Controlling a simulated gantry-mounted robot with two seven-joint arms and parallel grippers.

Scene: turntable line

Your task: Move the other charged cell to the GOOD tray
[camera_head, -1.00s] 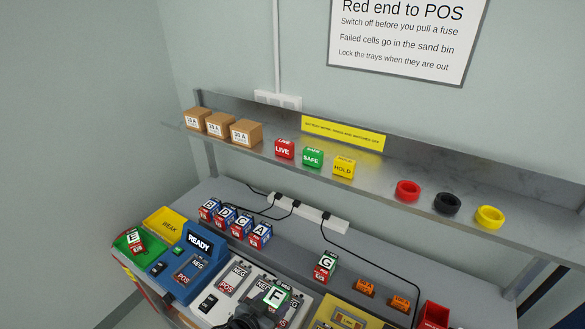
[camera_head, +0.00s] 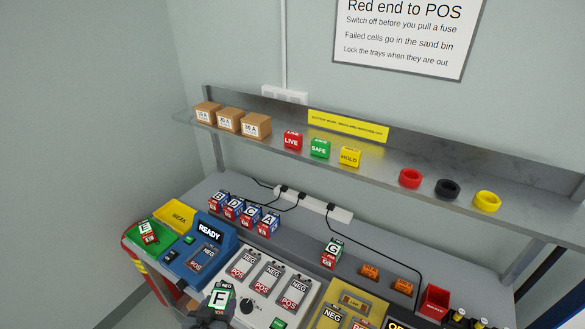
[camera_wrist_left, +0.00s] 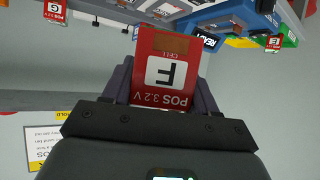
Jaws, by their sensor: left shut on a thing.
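My left gripper (camera_head: 209,314) is shut on cell F (camera_head: 221,299), a block with a green and white top marked F and NEG. In the left wrist view cell F (camera_wrist_left: 165,80) shows its red POS end between the fingers. The cell is held in front of the grey charger panel (camera_head: 246,318), near its left edge. The green tray (camera_head: 133,232) at the far left holds cell E (camera_head: 149,231). Cell G (camera_head: 331,253) stands on the bench behind the panel. The right gripper is out of view.
The yellow WEAK tray (camera_head: 178,216) and the blue tester reading READY (camera_head: 209,232) stand beside the green tray. Cells B, D, C and A (camera_head: 251,216) stand in a row at the back. A shelf (camera_head: 375,168) runs above the bench. A yellow unit (camera_head: 354,301) is right of the panel.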

